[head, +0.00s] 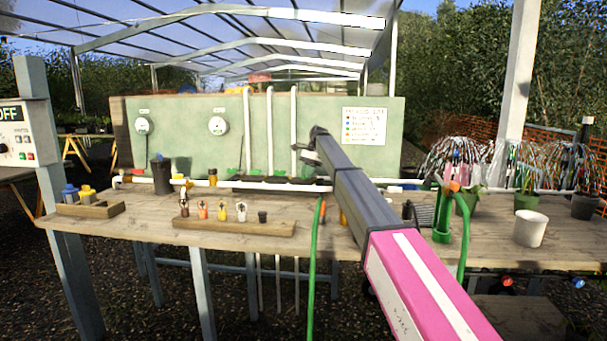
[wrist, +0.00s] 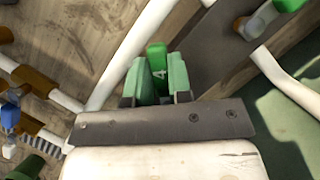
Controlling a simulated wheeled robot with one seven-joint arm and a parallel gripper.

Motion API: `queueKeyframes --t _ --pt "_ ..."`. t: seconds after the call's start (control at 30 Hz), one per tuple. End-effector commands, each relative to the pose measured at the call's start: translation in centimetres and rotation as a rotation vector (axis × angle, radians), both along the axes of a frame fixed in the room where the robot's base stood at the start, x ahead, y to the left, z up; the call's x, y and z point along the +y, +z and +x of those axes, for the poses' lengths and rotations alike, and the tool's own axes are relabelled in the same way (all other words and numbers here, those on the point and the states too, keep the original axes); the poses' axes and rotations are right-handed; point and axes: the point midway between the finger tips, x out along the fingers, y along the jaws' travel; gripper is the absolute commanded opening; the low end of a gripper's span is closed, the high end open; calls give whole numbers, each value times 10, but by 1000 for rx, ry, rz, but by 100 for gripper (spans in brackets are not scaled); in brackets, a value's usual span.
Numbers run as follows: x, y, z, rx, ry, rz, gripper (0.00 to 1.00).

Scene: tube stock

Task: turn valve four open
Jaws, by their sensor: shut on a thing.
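In the wrist view my gripper (wrist: 160,72) is shut on a green valve handle (wrist: 156,50) marked with a 4. Its two green-padded fingers stand on either side of the handle. The handle points up in the picture, at an angle to the white pipe (wrist: 126,58) beside it. The valve body is hidden by the fingers and the wrist. In the head view my arm reaches over the bench to the pipework, and the fingers and held handle cannot be made out.
Another green handle (wrist: 290,4) and a blue fitting (wrist: 10,115) show in the wrist view. The head view shows a wooden bench (head: 110,229), a pale green panel (head: 190,155) with a notice (head: 364,126), small coloured pieces on a wooden block (head: 255,229), a green hose (head: 314,262) and a white pot (head: 530,229).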

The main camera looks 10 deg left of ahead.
Motion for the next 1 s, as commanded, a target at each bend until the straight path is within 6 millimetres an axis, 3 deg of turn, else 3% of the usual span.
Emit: queueKeyframes --t 0.4,0.97,1.0 --pt "-6 -1 -5 -11 184 1 0" --pt "-7 -2 -5 -13 208 2 0" --pt "-7 -2 -5 -13 208 2 32"
